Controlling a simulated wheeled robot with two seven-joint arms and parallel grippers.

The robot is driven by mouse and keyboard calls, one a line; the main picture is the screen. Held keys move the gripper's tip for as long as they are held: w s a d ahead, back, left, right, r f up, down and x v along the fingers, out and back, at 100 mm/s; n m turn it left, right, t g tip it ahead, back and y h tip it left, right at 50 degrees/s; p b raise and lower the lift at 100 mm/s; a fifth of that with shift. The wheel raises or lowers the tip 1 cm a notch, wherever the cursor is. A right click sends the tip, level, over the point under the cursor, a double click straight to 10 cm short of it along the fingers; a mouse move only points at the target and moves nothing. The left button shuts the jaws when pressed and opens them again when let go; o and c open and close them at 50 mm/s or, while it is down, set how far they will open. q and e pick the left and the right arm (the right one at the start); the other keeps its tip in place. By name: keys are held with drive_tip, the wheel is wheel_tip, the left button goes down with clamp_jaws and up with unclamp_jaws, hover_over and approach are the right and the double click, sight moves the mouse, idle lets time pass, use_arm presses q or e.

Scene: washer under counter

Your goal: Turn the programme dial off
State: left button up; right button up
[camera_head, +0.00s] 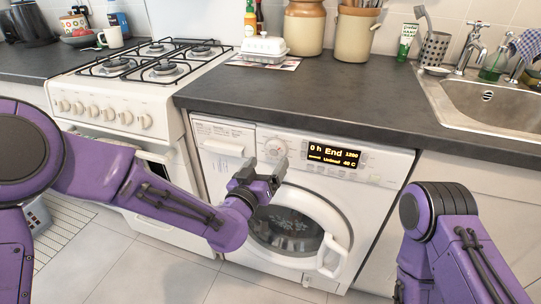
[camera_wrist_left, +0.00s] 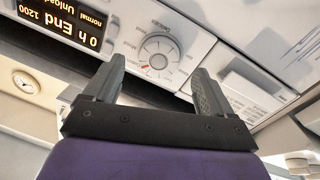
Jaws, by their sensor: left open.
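The programme dial (camera_wrist_left: 158,53) is a round pale knob on the washer's front panel, with printed labels around it and a small red mark near its edge. It also shows in the head view (camera_head: 274,147), just above my left gripper. My left gripper (camera_head: 263,166) is open in front of the panel. In the left wrist view its two grey fingers (camera_wrist_left: 157,85) stand apart below the dial, with nothing between them. I cannot tell whether a fingertip touches the panel. The washer's display (camera_head: 334,157) is lit and reads "0 h End 1200". My right gripper is out of view.
The washer door (camera_head: 296,225) with its round window is closed below the panel. The dark counter (camera_head: 330,98) overhangs the panel. A detergent drawer (camera_head: 226,146) lies left of the dial, and a white cooker (camera_head: 115,105) stands further left.

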sight(275, 154)
use_arm(q)
drive_tip(key=x, duration=0.3)
drive_tip(key=shift+w+d, duration=0.1)
drive_tip(key=shift+w, duration=0.15)
drive_tip(key=c, duration=1.1)
drive_tip(key=shift+o, duration=0.3)
drive_tip(key=shift+n, duration=0.4)
drive_tip(key=n, duration=0.2)
drive_tip(key=shift+n+b, duration=0.3)
drive_tip(key=shift+b, duration=0.05)
drive_tip(key=shift+d+n+t+b, duration=0.15)
drive_tip(key=shift+n+t+b, duration=0.25)
drive_tip(key=shift+n, duration=1.9)
